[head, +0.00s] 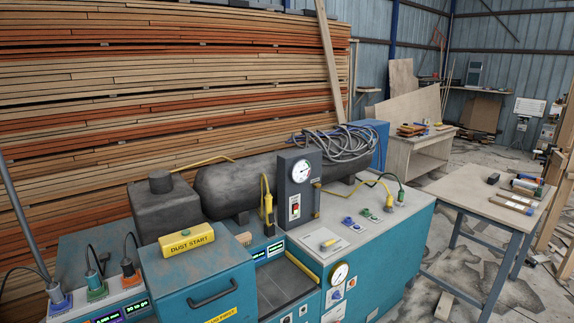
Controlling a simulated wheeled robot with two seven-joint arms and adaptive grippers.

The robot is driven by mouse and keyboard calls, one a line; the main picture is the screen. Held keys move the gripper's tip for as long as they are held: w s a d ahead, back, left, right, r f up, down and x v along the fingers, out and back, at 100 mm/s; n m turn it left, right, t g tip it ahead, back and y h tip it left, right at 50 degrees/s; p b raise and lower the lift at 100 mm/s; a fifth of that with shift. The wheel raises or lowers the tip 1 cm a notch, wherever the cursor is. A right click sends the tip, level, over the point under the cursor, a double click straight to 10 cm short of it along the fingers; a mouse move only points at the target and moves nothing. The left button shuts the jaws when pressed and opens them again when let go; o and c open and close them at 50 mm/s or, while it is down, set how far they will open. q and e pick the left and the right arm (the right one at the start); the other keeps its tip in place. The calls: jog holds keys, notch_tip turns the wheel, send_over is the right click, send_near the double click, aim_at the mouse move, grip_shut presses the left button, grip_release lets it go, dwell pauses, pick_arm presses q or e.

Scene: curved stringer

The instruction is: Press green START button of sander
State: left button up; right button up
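A teal machine (410,232) with a grey top fills the lower middle; I cannot tell for certain which part is the sander. A grey control box (299,185) with a round gauge stands on it and carries a small switch plate with a red part (295,209). Small green (365,212) and blue (348,221) fittings sit on the grey top. A yellow DUST START sign (187,240) stands on a teal cabinet (200,275) with a dark handle. No button reads clearly as a green START button. Neither of my grippers is in view.
A dark tank (240,187), coiled grey hoses (340,143) and yellow cables lie behind the controls. Stacked boards (150,90) fill the back left. A workbench (478,190) with tools stands at the right. Bare floor shows between the machine and this bench.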

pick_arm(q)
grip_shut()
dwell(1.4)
